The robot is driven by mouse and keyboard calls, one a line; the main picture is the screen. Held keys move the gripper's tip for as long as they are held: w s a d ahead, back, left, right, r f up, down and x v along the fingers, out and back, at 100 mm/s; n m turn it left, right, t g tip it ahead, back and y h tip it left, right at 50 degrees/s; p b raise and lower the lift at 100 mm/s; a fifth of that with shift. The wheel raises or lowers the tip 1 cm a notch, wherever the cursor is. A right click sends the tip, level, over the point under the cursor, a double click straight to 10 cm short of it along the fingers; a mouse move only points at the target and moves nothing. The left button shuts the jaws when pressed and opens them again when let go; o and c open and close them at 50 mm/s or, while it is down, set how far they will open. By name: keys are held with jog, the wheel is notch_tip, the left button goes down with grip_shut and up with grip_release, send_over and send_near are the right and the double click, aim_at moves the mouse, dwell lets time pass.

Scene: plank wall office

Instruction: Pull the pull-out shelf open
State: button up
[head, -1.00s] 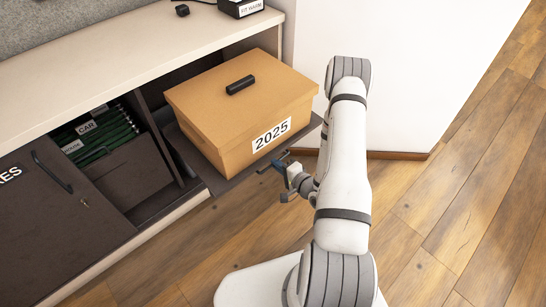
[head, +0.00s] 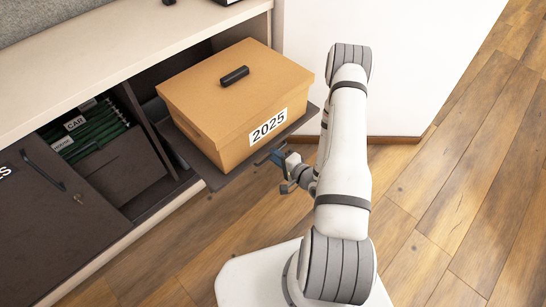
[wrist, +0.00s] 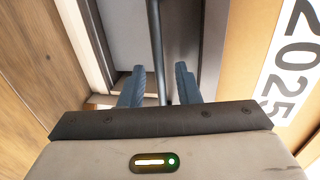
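The pull-out shelf (head: 216,182) is a dark board that stands out well past the cabinet front. A tan box (head: 225,100) labelled 2025 sits on it. The shelf's dark bar handle (head: 268,155) is at its front edge, and the bar also shows in the wrist view (wrist: 158,45). My gripper (head: 288,174) is just in front of the handle. In the wrist view its two blue fingers (wrist: 160,80) are apart, with the bar in line between them and a gap on each side. Contact with the bar cannot be made out.
Left of the shelf is an open bay with green hanging files (head: 92,132). Further left is a dark door (head: 50,220) with a handle. A white wall (head: 420,60) stands at the right. The wooden floor (head: 450,220) in front and to the right is clear.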

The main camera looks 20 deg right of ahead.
jog(key=shift+s, duration=0.1)
jog(key=p+v, duration=0.2)
jog(key=v, duration=0.5)
jog(key=shift+s+d, duration=0.15)
jog(key=shift+s, duration=0.15)
dwell(0.3)
jog(key=w+d+r+n+g+h+p, duration=0.25)
jog(key=r+p, duration=0.25)
jog(key=r, duration=0.5)
jog(key=w+d+r+n+g+h+p, duration=0.1)
jog(key=w+r+n+g+h+p, duration=0.2)
jog(key=r, duration=0.7)
jog(key=w+d+r+n+g+h+p, duration=0.15)
jog(key=r+n+p, duration=0.35)
jog(key=r, duration=0.6)
jog(key=s+a+r+g+h+p, duration=0.1)
jog(key=s+a+r+p, duration=0.15)
jog(key=r, duration=0.55)
jog(key=s+a+r+g+h+p, duration=0.1)
jog(key=s+r+p, duration=0.25)
jog(key=r, duration=0.45)
jog(key=s+a+r+n+g+y+p, duration=0.2)
jog(key=s+a+r+p, duration=0.5)
jog(key=s+r, duration=0.6)
jog(key=shift+s+a+r, duration=0.2)
jog(key=shift+a+r, duration=0.55)
jog(key=shift+a, duration=0.35)
